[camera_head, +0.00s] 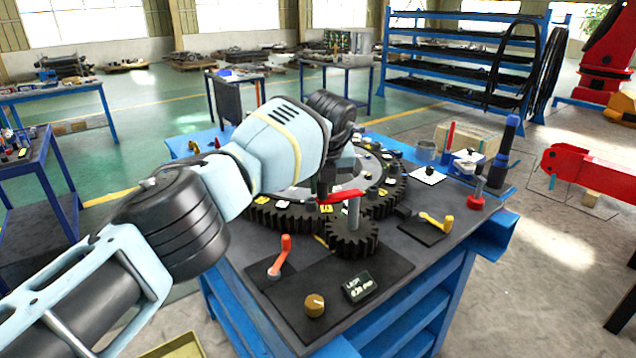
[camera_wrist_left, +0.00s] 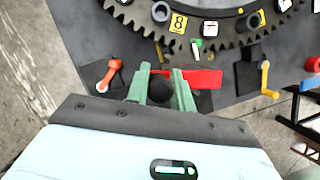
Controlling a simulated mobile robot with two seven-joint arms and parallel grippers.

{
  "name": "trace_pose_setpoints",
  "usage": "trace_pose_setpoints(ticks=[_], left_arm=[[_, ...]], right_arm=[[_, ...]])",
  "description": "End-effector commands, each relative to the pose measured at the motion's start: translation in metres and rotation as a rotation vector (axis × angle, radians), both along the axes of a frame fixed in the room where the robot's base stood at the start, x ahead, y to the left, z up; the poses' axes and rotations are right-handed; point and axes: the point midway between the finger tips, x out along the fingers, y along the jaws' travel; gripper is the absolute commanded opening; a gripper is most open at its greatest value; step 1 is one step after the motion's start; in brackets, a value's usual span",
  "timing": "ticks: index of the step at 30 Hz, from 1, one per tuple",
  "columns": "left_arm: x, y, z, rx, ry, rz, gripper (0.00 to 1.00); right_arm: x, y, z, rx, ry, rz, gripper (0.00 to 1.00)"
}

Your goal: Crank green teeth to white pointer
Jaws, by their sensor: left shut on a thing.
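A large dark toothed ring gear (camera_head: 285,215) lies on the bench and also shows in the left wrist view (camera_wrist_left: 165,45). A small pinion gear (camera_head: 352,240) with a grey upright shaft meshes at its near edge. A red crank arm (camera_head: 343,196) sits above the pinion; in the left wrist view it (camera_wrist_left: 205,79) reaches right from my fingers. My left gripper (camera_wrist_left: 160,90) is shut on the dark crank handle (camera_wrist_left: 161,88), one finger on each side. My left wrist hides part of the ring in the head view.
Numbered tiles, including a yellow 8 (camera_wrist_left: 178,22), lie on the ring.

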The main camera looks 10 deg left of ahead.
Motion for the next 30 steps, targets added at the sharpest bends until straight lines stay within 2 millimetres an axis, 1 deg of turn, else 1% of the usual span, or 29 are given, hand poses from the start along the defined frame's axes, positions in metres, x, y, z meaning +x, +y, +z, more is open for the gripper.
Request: trace_pose_setpoints(ticks=[1,9,20,21,25,30], left_arm=[[-0.0021,-0.0022,-0.0033,0.0,0.011,-0.005,0.0],[-0.0028,-0.0042,-0.0048,-0.002,0.014,-0.009,0.0],[-0.0033,-0.0051,-0.0058,-0.003,0.017,-0.011,0.0],[-0.0033,-0.0052,-0.0058,-0.003,0.017,-0.011,0.27],[-0.0026,-0.0046,-0.005,-0.003,0.014,-0.01,0.44],[-0.0019,-0.0035,-0.0031,-0.002,0.009,-0.009,0.45]], right_arm=[[-0.0014,-0.0005,-0.0004,-0.001,0.003,0.001,0.0],[-0.0065,-0.0013,-0.0025,-0.003,0.012,0.004,0.0],[-0.0057,-0.0014,-0.0028,-0.004,0.011,0.003,0.0],[-0.0051,-0.0014,-0.0026,-0.004,0.01,0.003,0.0],[-0.0025,-0.0014,-0.0018,-0.004,0.005,0.003,0.0],[-0.0009,-0.0012,-0.0007,-0.003,0.001,0.003,0.0]])
